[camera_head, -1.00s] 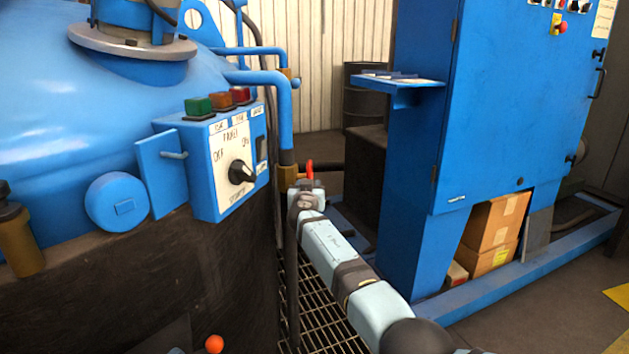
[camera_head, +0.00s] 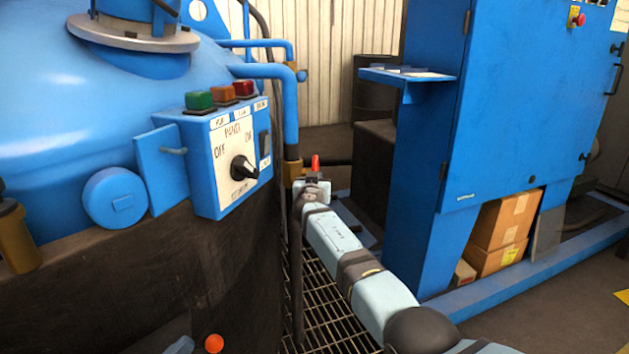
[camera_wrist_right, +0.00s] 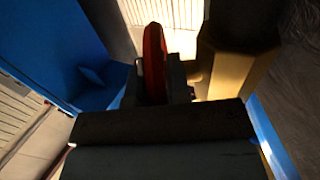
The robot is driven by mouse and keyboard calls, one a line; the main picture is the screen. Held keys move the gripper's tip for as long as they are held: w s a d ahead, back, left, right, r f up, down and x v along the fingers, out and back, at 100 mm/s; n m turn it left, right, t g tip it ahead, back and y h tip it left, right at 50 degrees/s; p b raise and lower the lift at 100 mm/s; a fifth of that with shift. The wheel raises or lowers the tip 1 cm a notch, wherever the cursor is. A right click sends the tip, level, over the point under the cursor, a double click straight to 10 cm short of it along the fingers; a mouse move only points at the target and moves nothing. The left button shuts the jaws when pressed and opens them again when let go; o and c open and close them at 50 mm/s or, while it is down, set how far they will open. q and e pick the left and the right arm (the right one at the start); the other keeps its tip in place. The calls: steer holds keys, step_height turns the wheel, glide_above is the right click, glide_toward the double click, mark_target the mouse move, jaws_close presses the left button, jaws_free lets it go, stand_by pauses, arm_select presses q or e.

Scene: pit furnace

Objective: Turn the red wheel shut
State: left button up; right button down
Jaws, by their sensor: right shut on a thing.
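The red wheel (camera_head: 315,161) shows as a small, narrow red shape beside the brass fitting on the blue pipe, just right of the furnace. In the right wrist view the red wheel (camera_wrist_right: 154,60) is seen nearly edge-on. My right gripper (camera_head: 316,178) is at the wheel, at the far end of my outstretched right arm. In the wrist view the dark fingers of my right gripper (camera_wrist_right: 158,82) are closed on the wheel's near rim. The wheel's hub and lower part are hidden. My left gripper is not in view.
The brass fitting (camera_head: 292,170) sits close left of the gripper, below the blue pipe (camera_head: 290,115). A control box (camera_head: 237,160) with a black knob stands out from the furnace. A blue cabinet (camera_head: 510,110) stands right of my arm. Floor grating (camera_head: 325,315) lies below.

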steer(key=shift+r+p, duration=0.3)
steer(key=shift+p, duration=0.3)
steer(key=shift+r+g+p, duration=0.15)
steer(key=shift+g+p, duration=0.25)
steer(key=shift+p, duration=0.2)
steer(key=shift+s+r+g+p, duration=0.15)
steer(key=shift+g+p, duration=0.15)
steer(key=shift+p, duration=0.35)
steer(key=g+p, duration=0.2)
steer(key=p, duration=0.1)
steer(key=shift+r+y+p, duration=0.15)
steer(key=shift+y+p, duration=0.15)
steer(key=shift+g+p, duration=0.45)
steer(key=shift+g, duration=0.85)
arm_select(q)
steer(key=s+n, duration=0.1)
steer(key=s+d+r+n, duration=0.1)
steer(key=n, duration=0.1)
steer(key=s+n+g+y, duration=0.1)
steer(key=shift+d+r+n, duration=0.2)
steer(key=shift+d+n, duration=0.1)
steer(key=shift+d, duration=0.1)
arm_select(e)
steer(key=shift+g, duration=0.4)
